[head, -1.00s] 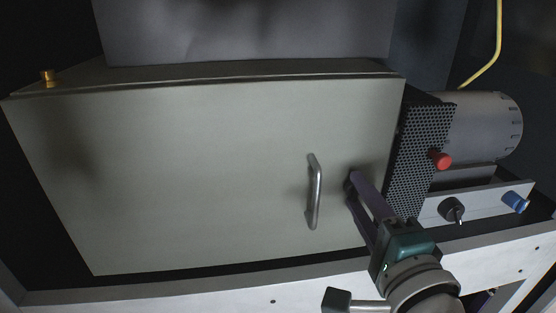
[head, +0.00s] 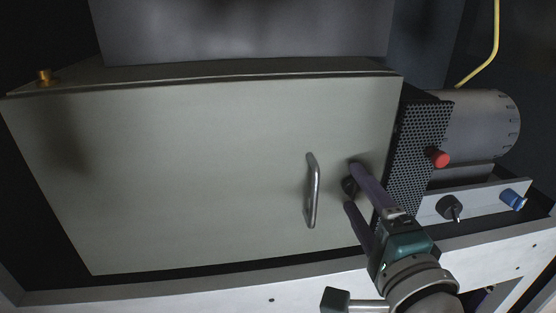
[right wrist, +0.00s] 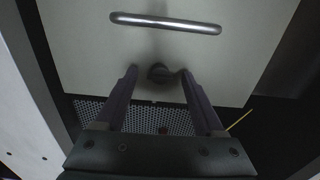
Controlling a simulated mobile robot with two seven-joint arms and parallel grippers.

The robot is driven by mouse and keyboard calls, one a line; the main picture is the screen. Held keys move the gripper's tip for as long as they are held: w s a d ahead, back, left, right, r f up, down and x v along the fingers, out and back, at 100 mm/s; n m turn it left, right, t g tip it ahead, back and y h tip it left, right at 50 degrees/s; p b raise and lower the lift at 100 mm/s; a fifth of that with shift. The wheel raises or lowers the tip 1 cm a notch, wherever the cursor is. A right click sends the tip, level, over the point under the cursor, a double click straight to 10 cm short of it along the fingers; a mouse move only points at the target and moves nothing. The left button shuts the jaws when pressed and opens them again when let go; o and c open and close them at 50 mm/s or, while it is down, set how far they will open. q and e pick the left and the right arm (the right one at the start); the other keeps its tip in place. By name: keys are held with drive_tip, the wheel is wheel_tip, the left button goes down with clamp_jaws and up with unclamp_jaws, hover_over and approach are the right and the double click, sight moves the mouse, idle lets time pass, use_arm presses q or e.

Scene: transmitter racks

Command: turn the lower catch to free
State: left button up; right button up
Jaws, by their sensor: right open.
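A small dark round catch (head: 348,186) sits on the pale cabinet door (head: 200,170), right of the door's handle. It also shows in the right wrist view (right wrist: 158,73), below the handle. My right gripper (head: 351,187) is open, its two purple fingers spread at the door, one on each side of the catch. In the right wrist view my right gripper (right wrist: 158,71) has the catch between its fingertips; I cannot tell whether they touch it. The catch's turned position is too dark to read. My left gripper is not in view.
A metal bar handle (head: 313,190) stands out from the door close left of my fingers. Right of the door are a perforated black panel (head: 418,150), a red knob (head: 439,158), a black knob (head: 450,207) and a blue knob (head: 513,200). A pale rack rail (head: 200,294) runs below.

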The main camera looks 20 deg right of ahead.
drive_tip(key=v, duration=0.9)
drive_tip(key=shift+s, duration=0.4)
drive_tip(key=shift+a, duration=0.1)
drive_tip(key=w+a+r+n+g+y+p, duration=0.1)
drive_tip(key=a+r+n+g+y+p, duration=0.45)
drive_tip(key=a+n+y, duration=0.55)
drive_tip(key=s+d+r+n+g+h+p, duration=0.3)
drive_tip(key=s+d+n+g+p, duration=0.1)
drive_tip(key=s+n, duration=0.2)
drive_tip(key=s+d+r+n+g+h+p, duration=0.2)
drive_tip(key=s+d+n+g+h+p, duration=0.15)
drive_tip(key=s+n, duration=0.25)
wheel_tip(320, 180, up, 37)
drive_tip(key=p, duration=3.7)
drive_tip(key=shift+g, duration=0.4)
